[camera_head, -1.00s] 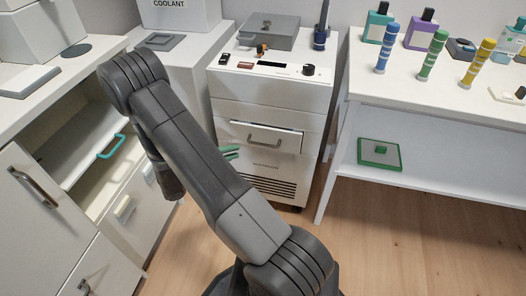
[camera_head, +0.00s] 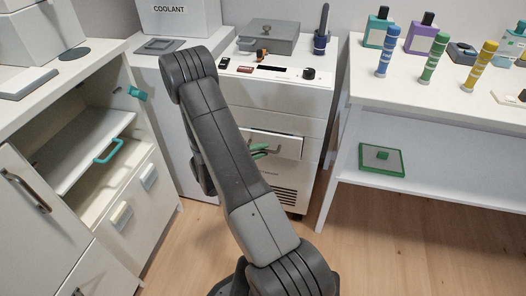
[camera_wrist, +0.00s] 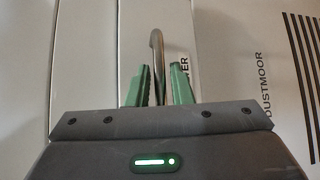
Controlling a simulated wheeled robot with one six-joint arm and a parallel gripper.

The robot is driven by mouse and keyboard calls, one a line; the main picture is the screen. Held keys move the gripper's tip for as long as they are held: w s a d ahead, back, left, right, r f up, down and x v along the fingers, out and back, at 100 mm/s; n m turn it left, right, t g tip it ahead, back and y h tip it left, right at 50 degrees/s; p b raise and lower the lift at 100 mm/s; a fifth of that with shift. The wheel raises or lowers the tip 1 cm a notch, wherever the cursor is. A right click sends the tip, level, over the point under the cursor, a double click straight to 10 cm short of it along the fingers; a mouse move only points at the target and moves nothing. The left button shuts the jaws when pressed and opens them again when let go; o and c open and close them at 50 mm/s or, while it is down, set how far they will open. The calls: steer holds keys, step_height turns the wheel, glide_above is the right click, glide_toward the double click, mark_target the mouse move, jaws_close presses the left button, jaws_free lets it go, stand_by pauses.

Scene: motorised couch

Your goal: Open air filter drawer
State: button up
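The white cabinet unit (camera_head: 315,118) stands at the back centre, with a drawer (camera_head: 290,146) and its grey metal handle (camera_head: 272,150) facing me. My gripper's green fingers (camera_head: 259,151) are at this handle in the head view, and my arm hides the drawer's left part. In the wrist view the handle (camera_wrist: 157,45) stands between the two fingers of my gripper (camera_wrist: 160,88). A narrow gap shows on either side of the handle, so the fingers are around it and appear not to be closed on it. A label on the drawer front is partly hidden.
A left cabinet (camera_head: 30,200) has an open compartment with a teal-handled shelf or tray (camera_head: 75,150). A white table (camera_head: 450,105) on the right holds bottles and coloured cylinders, with a green-edged panel (camera_head: 382,160) on its lower shelf. Wooden floor (camera_head: 400,240) is clear at the right.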

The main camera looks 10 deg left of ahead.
steer(key=shift+w+d, duration=0.4)
jaws_close()
steer(key=shift+s+f, duration=0.1)
steer(key=s+a+b, duration=0.1)
steer(key=s+b, duration=0.5)
steer(key=s, duration=1.6)
steer(key=shift+s, duration=0.15)
steer(key=shift+a, duration=0.1)
jaws_free()
